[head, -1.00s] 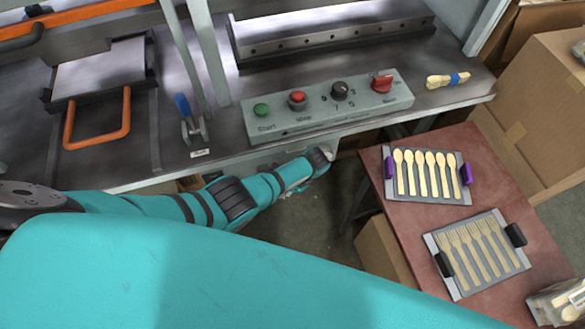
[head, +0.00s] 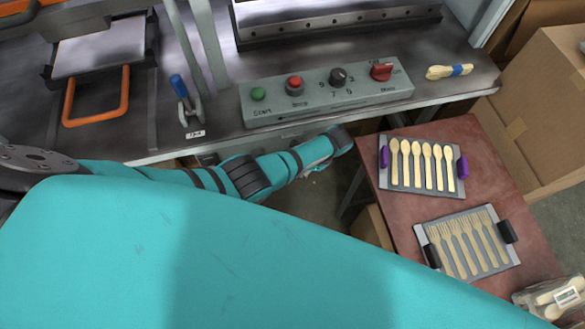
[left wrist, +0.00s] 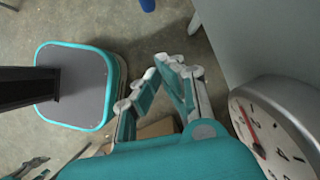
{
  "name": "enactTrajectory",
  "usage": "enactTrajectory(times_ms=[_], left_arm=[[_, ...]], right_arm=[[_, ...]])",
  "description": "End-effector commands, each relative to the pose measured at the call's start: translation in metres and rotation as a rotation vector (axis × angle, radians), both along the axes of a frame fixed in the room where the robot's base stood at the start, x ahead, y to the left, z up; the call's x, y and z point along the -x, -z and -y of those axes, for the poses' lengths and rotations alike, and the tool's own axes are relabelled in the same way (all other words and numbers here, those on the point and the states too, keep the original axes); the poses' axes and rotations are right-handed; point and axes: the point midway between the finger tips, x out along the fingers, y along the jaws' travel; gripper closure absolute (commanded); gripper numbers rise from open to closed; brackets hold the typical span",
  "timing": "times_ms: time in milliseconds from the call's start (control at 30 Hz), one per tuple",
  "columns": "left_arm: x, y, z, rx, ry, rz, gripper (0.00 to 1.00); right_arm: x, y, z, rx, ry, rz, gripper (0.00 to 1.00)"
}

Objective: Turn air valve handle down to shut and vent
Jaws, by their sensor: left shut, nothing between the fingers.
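A lever with a blue handle (head: 179,87) stands upright, leaning slightly left, on a metal base at the front of the bench. A small white label lies before it, its lettering hard to read. I cannot be sure this is the air valve handle. My left arm reaches rightward below the bench's front edge, under the control panel. My left gripper (left wrist: 164,66) shows in the left wrist view with its fingers drawn together and nothing between them. A round gauge (left wrist: 275,135) with a red needle is close to its right. My right gripper is not in view.
A control panel (head: 330,92) with a red switch (head: 381,72) sits at the bench front. An orange handle (head: 98,119) is to the left. A red-brown table (head: 400,205) with trays of wooden spoons and forks is at right, near cardboard boxes (head: 540,110).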

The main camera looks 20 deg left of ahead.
Motion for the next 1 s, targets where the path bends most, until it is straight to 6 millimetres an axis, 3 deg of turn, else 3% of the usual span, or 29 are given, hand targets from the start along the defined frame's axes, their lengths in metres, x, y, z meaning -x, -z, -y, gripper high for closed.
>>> enactTrajectory(times_ms=[233, 433, 1000], left_arm=[[-0.013, -0.029, 0.027, 0.003, 0.002, 0.003, 1.00], [-0.016, -0.038, 0.034, 0.000, 0.000, 0.001, 1.00], [-0.015, -0.037, 0.034, 0.002, 0.000, 0.001, 1.00]], right_arm=[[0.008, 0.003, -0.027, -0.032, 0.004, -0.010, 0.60], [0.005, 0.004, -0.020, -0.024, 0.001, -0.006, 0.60], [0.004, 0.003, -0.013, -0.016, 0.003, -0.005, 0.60]])
